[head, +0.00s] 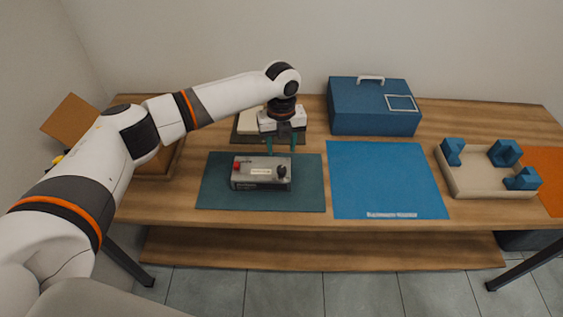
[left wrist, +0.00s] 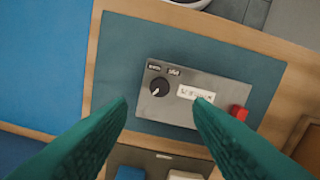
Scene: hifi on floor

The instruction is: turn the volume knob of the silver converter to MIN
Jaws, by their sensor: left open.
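The silver converter (head: 261,184) lies on a dark teal mat (head: 222,198) left of the table's middle. Its round black volume knob (head: 282,171) is at its right end in the head view. In the left wrist view the knob (left wrist: 159,86) shows a white pointer line aimed down and left. Two small labels sit beside the knob, too small to read surely. My left gripper (head: 281,147) is open and empty, with green fingers pointing down. It hangs above the converter's far side, apart from the knob. My right gripper is out of view.
A red part (left wrist: 239,112) sits at the converter's other end. A dark tray (left wrist: 158,160) with small items lies behind it. A blue case (head: 372,110), a bare blue mat (head: 385,180) and a beige tray (head: 485,187) with blue blocks are to the right.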

